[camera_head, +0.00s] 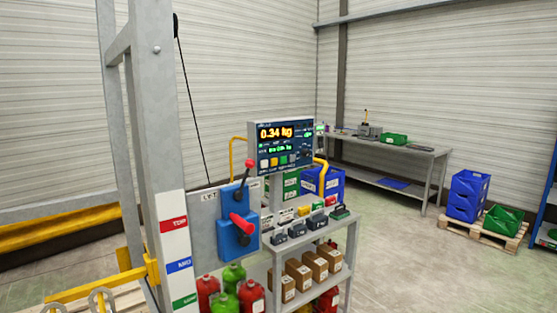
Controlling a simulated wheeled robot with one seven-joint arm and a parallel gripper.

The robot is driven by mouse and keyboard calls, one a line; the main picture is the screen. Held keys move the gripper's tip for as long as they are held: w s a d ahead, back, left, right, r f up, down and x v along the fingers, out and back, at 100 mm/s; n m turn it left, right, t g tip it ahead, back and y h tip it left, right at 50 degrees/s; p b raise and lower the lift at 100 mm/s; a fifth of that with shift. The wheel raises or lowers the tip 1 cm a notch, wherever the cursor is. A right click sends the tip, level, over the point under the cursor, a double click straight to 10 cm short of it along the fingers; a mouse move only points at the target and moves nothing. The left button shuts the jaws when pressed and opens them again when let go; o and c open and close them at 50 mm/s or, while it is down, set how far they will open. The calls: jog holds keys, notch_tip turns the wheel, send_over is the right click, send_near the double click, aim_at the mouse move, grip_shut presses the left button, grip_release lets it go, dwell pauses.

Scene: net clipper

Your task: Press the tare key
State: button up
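The weighing display box (282,145) stands on a post above a grey shelf cart, its face toward me. Its screen reads 0.34 kg in orange digits, with smaller green text below. A row of small keys (274,162) runs along its lower left: white, yellow, green and a darker one. The key labels are too small to read, so I cannot tell which is the tare key. My gripper is not in view.
A blue lever box (237,222) with red handles sits left of the display, beside a grey post (158,130). The cart (352,245) holds dark devices and brown boxes. Red and green bottles (233,278) stand in front. Open floor lies right, before a workbench (428,153).

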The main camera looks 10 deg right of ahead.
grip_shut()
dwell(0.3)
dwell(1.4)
